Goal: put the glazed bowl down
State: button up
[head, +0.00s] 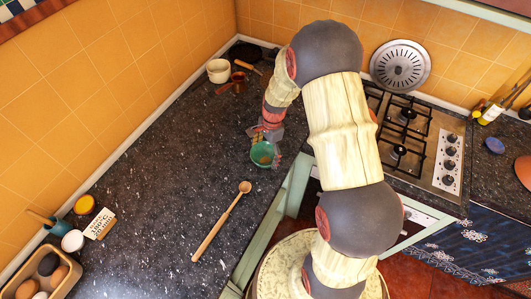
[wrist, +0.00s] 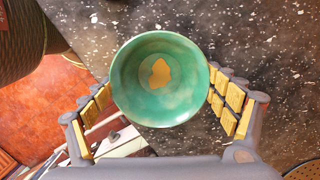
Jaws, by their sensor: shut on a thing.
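The glazed bowl (wrist: 146,97) is green with an orange-tan patch inside. In the wrist view it sits between the two yellow-padded fingers of my gripper (wrist: 160,104), which is shut on it. In the head view the bowl (head: 264,153) shows at the end of my arm, near the counter's front edge beside the stove. My gripper (head: 265,140) is partly hidden there by the bowl and wrist. I cannot tell whether the bowl touches the counter.
A wooden spoon (head: 222,221) lies on the dark speckled counter (head: 180,165). A white pot (head: 218,70) and a brown pan (head: 232,84) stand at the back corner. A gas stove (head: 413,140) is at right. An egg tray (head: 38,277) is at lower left. The middle counter is clear.

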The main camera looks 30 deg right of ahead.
jog(key=shift+f, duration=0.4)
jog(key=o, duration=1.1)
jog(key=shift+o, duration=0.3)
notch_tip(320, 180, up, 12)
jog(key=d, duration=0.1)
jog(key=shift+d, duration=0.35)
jog(key=shift+f, duration=0.1)
